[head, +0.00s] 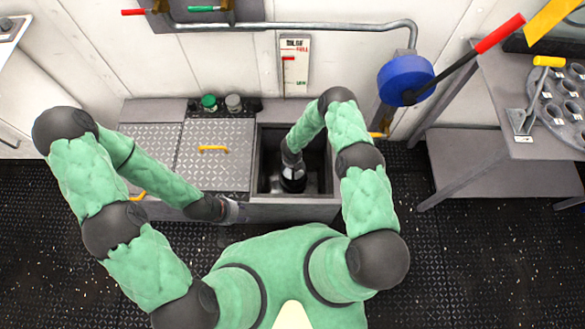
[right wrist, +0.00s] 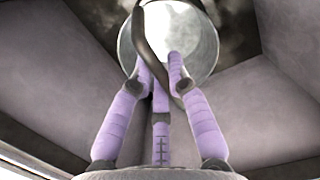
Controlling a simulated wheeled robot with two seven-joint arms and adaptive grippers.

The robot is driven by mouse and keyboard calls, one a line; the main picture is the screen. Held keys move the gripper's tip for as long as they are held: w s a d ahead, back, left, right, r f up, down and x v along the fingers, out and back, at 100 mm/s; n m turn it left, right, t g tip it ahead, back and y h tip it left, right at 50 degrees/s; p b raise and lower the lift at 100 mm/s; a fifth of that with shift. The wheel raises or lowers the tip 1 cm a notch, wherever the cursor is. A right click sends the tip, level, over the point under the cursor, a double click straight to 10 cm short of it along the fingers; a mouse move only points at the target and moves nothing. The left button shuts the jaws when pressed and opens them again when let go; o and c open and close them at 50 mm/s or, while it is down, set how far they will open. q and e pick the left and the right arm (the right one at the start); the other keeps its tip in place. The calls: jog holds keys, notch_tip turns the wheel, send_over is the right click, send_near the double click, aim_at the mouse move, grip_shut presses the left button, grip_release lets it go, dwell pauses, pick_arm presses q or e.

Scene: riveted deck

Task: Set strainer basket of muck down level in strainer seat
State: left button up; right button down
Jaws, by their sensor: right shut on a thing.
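The strainer basket (right wrist: 203,52) shows in the right wrist view as a pale round metal cylinder with a dark curved handle. My right gripper (right wrist: 162,77) is shut on that handle, its purple fingers close together. In the head view my right arm reaches down into the open well (head: 262,170) in the bench, and the dark wrist hides the basket. The strainer seat cannot be made out, so I cannot tell whether the basket touches it or is level. My left gripper (head: 233,211) is low by the bench's front edge, its fingers too small to read.
Checkered lids (head: 225,172) with yellow handles cover the bench left of the well. A green knob (head: 209,102) stands behind them. A blue wheel (head: 405,80) with a red-tipped lever hangs at upper right. A grey side table (head: 510,130) stands at right.

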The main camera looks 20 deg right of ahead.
notch_tip(320, 180, down, 4)
jog(key=shift+r+b, duration=0.1)
jog(key=shift+b, duration=0.75)
jog(key=shift+r, duration=0.1)
jog(key=c, duration=1.2)
grip_release()
